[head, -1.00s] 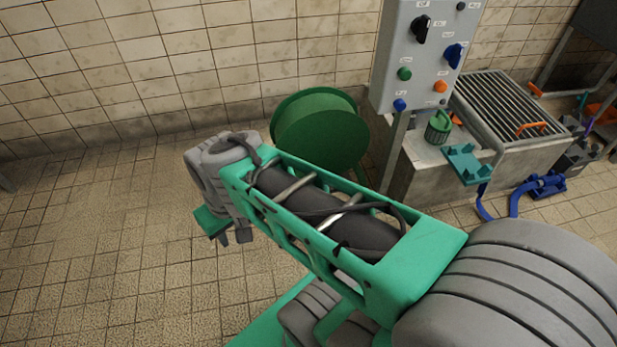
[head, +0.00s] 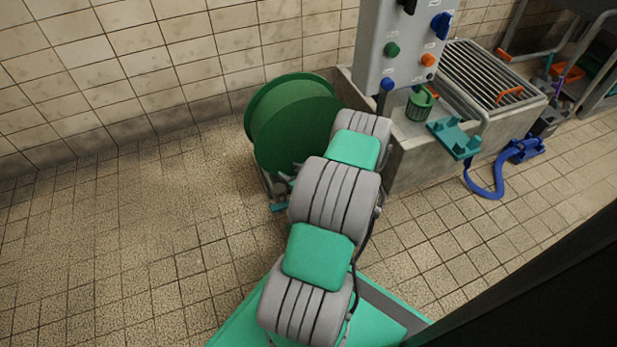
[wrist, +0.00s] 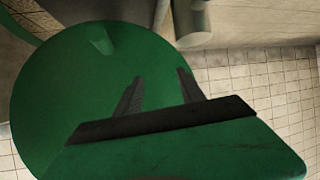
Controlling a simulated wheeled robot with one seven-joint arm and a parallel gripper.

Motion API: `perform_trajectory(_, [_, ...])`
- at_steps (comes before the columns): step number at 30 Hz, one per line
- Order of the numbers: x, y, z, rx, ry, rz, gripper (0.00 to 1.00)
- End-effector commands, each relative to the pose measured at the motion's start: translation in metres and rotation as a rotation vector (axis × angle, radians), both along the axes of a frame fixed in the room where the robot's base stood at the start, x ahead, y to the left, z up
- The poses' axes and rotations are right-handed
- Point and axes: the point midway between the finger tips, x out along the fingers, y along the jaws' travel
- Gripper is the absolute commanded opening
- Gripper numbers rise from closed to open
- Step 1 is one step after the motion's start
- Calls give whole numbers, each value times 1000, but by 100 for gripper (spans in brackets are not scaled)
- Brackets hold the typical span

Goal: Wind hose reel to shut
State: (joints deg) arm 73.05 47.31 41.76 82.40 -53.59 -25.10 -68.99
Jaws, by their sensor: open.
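The hose reel (head: 292,122) is a green drum with round end discs, standing on the floor by the tiled wall in the head view. My arm covers its right and lower parts there. In the wrist view the green disc of the reel (wrist: 65,100) fills the left and middle. My gripper (wrist: 158,85) shows two dark fingers spread apart in front of the disc, with nothing between them. I cannot tell whether the fingers touch the disc. In the head view my gripper is hidden behind my arm.
A grey control box (head: 400,45) with knobs and buttons stands just right of the reel. A concrete block with a metal grate (head: 480,75), a green basket (head: 419,105) and a blue hose (head: 487,188) are farther right. The floor at left is clear.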

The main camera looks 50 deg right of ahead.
Motion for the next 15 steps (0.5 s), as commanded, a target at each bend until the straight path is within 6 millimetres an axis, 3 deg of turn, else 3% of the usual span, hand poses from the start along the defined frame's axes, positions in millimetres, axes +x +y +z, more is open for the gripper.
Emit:
perform_trajectory(1, [-29, -16, -26, -17, -27, -93, 47])
perform_trajectory(3, [-56, -31, -42, -55, -53, -187, 47])
perform_trajectory(6, [-75, -41, -53, -86, -66, -253, 47])
perform_trajectory(8, [-74, -45, -56, -92, -67, -262, 47])
perform_trajectory(15, [-39, -66, -75, -94, -67, -256, 47])
